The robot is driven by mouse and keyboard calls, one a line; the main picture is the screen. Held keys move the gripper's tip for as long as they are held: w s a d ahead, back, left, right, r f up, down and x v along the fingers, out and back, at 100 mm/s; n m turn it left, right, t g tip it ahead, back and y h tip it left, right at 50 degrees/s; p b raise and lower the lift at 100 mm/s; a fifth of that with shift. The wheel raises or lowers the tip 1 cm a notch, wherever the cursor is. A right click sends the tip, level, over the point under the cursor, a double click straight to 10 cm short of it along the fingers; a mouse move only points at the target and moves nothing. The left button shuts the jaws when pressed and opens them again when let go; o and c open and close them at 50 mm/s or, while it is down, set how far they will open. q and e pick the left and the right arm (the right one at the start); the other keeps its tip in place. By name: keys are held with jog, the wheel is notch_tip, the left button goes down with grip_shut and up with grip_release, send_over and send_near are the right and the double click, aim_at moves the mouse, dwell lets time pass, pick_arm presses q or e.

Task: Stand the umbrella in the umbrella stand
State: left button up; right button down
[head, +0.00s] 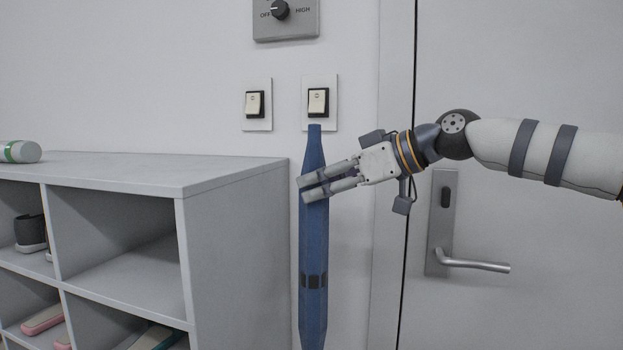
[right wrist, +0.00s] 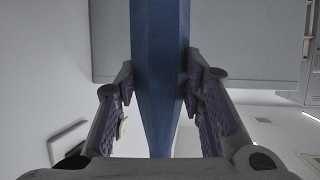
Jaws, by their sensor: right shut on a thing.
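A long blue folded umbrella (head: 313,245) hangs upright in the head view, between the shelf unit and the door. A dark band crosses its lower part, and its lower end runs out of the frame. My right gripper (head: 308,188) is shut on the umbrella's upper part, reaching in from the right. In the right wrist view the umbrella (right wrist: 160,70) passes between the two fingers, which press on both its sides. The umbrella stand is not in view. My left gripper is not in view.
A grey shelf unit (head: 235,250) stands close to the left of the umbrella, with shoes (head: 30,233) in its compartments and a bottle (head: 20,151) on top. A door with a lever handle (head: 475,265) is at right. Switches (head: 318,102) are on the wall behind.

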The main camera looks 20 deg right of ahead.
jog(key=b, duration=0.2)
send_over(321, 322)
jog(key=f, duration=0.6)
jog(key=shift+s+d, duration=0.15)
jog(key=shift+s, duration=0.05)
notch_tip(321, 322, down, 2)
jog(key=shift+f, duration=0.1)
notch_tip(321, 322, down, 3)
jog(key=shift+f, duration=0.15)
notch_tip(321, 322, down, 14)
jog(key=b, duration=0.3)
jog(key=shift+f, duration=0.15)
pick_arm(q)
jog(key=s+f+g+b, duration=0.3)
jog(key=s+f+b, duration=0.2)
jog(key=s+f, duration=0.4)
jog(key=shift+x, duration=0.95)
pick_arm(e)
notch_tip(321, 322, down, 9)
jog(key=shift+f, duration=0.15)
jog(key=c, duration=1)
grip_release()
